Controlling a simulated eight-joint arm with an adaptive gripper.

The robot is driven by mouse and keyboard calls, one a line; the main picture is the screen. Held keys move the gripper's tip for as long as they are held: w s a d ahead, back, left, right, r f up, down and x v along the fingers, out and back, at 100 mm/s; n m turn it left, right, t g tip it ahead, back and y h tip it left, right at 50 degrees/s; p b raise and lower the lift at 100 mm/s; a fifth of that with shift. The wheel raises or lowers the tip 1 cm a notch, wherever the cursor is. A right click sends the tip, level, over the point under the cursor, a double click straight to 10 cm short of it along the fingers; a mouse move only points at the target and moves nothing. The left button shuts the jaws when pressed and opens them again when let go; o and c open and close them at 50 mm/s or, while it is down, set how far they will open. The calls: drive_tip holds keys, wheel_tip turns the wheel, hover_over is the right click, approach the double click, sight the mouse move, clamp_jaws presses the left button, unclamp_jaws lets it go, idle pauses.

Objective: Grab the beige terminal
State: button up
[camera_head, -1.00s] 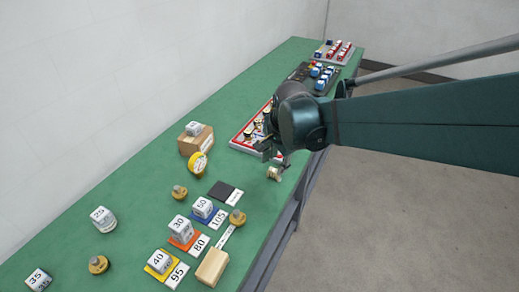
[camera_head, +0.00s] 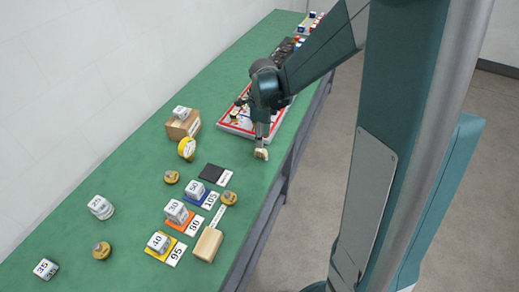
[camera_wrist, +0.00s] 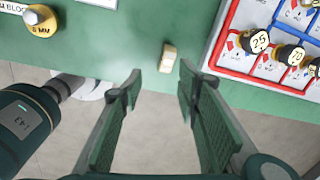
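The small beige terminal (camera_head: 261,154) lies on the green bench near its front edge. In the wrist view the beige terminal (camera_wrist: 168,57) shows just beyond the fingertips, between their lines and nearer the right finger. My gripper (camera_wrist: 160,82) is open, with nothing between its fingers. In the head view my gripper (camera_head: 262,138) points down, right above or beside the terminal; I cannot tell the exact gap.
A red-edged tray (camera_head: 238,121) with labelled pieces stands close beside the terminal, behind my gripper. The bench edge (camera_head: 283,179) is close on the right.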

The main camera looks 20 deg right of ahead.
sight(261, 150)
drive_tip(key=shift+w+d+f+m+g+p, duration=0.25)
drive_tip(key=shift+w+f+m+p, duration=0.15)
drive_tip(key=shift+f+m, duration=0.3)
drive_tip(key=shift+w+d+f+m+g+p, duration=0.15)
drive_tip(key=shift+w+d+f+m+p, duration=0.15)
drive_tip(key=shift+w+f+m, duration=0.3)
drive_tip(key=shift+s+f, duration=0.1)
drive_tip(key=shift+f, duration=0.15)
drive_tip(key=shift+f, duration=1.2)
drive_tip(key=shift+a+f+b, duration=0.15)
drive_tip(key=shift+f+b, duration=0.3)
drive_tip(key=shift+f, duration=2.1)
drive_tip(key=c, duration=1)
drive_tip(key=shift+r, duration=0.1)
